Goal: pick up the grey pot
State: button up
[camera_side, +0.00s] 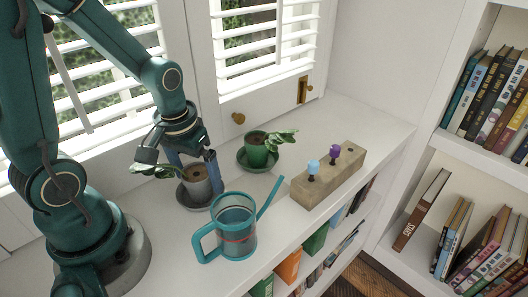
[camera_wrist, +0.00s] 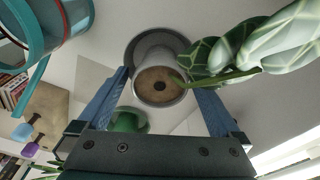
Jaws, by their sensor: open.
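The grey pot (camera_side: 197,186) stands upright on a grey saucer (camera_side: 183,197) on the white sill, with brown soil and a leafy plant leaning out to the left. In the wrist view the grey pot (camera_wrist: 159,99) lies ahead, between and beyond the finger tips, with its patterned leaves (camera_wrist: 262,47) at the right. My gripper (camera_side: 192,172) is just above and around the pot's rim in the side view, pointing down. Its blue fingers (camera_wrist: 162,95) are spread apart in the wrist view with nothing clamped. Whether a finger touches the pot I cannot tell.
A teal watering can (camera_side: 236,228) stands close in front of the pot. A green pot (camera_side: 256,154) on a saucer is behind right. A wooden block (camera_side: 328,180) with blue and purple knobbed pieces is further right. Shuttered windows rise behind; bookshelves stand at right.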

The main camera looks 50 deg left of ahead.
grip_shut()
jog(key=shift+r, duration=0.1)
notch_tip(320, 180, up, 13)
dwell(1.2)
dwell(0.3)
